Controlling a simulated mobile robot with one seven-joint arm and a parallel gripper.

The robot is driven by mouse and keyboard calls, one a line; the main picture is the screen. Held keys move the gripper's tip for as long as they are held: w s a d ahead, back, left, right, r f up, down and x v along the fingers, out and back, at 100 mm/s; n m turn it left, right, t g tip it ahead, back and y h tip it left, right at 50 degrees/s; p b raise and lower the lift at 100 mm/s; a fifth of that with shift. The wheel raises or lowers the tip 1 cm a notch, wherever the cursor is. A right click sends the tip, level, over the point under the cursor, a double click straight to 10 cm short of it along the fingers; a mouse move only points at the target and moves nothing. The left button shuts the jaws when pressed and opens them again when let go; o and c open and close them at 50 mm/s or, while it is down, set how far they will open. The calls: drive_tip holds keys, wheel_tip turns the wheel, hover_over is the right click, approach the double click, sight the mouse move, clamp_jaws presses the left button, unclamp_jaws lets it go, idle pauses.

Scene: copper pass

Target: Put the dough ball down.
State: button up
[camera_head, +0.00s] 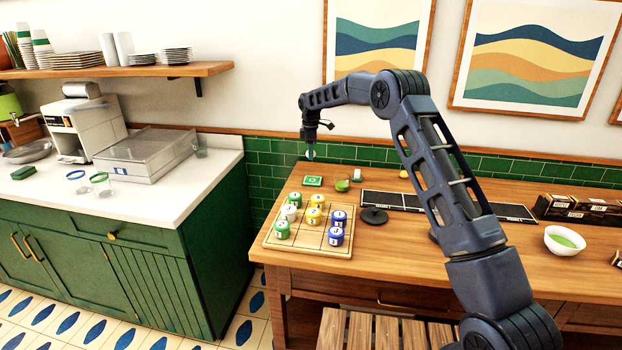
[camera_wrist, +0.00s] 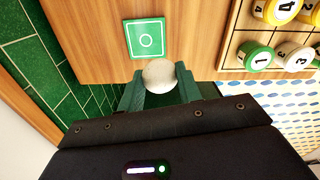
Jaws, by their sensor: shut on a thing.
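The dough ball (camera_wrist: 159,75) is pale and round and sits between my two green fingertips in the wrist view. My gripper (camera_wrist: 160,88) is shut on it. In the head view my gripper (camera_head: 310,153) points down above the back left part of the wooden table (camera_head: 375,262); the ball is too small to make out there. A green square card with a white ring (camera_wrist: 146,38) lies on the table just ahead of the ball in the wrist view. It also shows in the head view below my gripper (camera_head: 313,181).
A wooden grid board (camera_head: 308,246) with several numbered green, white, yellow and blue pieces stands in front of the card. Green tiles (camera_head: 265,160) line the wall behind.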

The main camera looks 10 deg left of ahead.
sight(311, 183)
wheel_tip(311, 183, down, 12)
drive_tip(key=shift+f, duration=0.15)
idle(0.4)
drive_tip(key=shift+f, duration=0.1)
drive_tip(key=o, duration=1)
